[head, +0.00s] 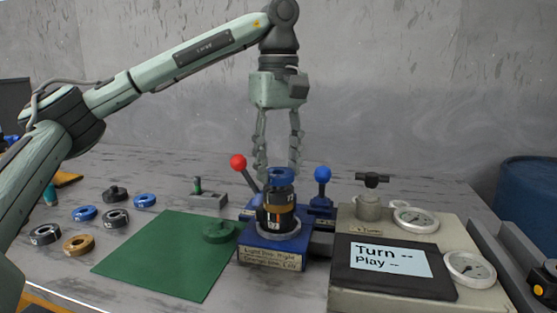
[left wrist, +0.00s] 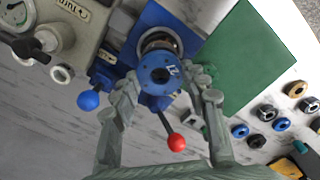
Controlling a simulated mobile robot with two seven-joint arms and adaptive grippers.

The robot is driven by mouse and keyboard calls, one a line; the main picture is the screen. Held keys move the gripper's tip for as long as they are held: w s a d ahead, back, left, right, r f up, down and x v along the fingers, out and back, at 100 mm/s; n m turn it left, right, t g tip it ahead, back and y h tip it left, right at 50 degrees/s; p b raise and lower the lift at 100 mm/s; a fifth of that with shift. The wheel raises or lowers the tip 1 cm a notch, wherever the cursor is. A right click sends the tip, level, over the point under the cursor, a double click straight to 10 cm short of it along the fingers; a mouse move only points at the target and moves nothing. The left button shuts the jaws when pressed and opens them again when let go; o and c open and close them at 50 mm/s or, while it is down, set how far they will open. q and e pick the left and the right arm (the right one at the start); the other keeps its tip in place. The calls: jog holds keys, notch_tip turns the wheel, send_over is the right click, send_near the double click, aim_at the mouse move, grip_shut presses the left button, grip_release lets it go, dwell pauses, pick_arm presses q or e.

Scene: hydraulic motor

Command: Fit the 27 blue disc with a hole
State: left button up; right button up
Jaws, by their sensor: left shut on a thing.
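The blue disc with a hole (head: 281,174) is at the top of the motor stack (head: 277,213), which stands on a blue base (head: 272,252). In the left wrist view the disc (left wrist: 158,64) shows a dark central hole and a small white mark that I cannot read surely. My left gripper (head: 279,172) points down from above and is shut on the disc, with one finger on each side; it also shows in the left wrist view (left wrist: 165,88). I cannot tell whether the disc is fully seated on the stack. My right gripper is not in view.
Red (head: 238,162) and blue (head: 323,174) knobbed levers flank the stack closely. A gauge box (head: 385,295) with a screen stands at right.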

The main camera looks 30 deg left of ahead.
pick_arm(q)
jog(key=shift+f, duration=0.45)
dwell(0.9)
jog(key=shift+r, duration=0.15)
jog(key=shift+r+p, duration=0.25)
jog(key=shift+p, duration=0.1)
jog(key=shift+f, duration=0.5)
dwell(0.6)
jog(key=o, duration=1.4)
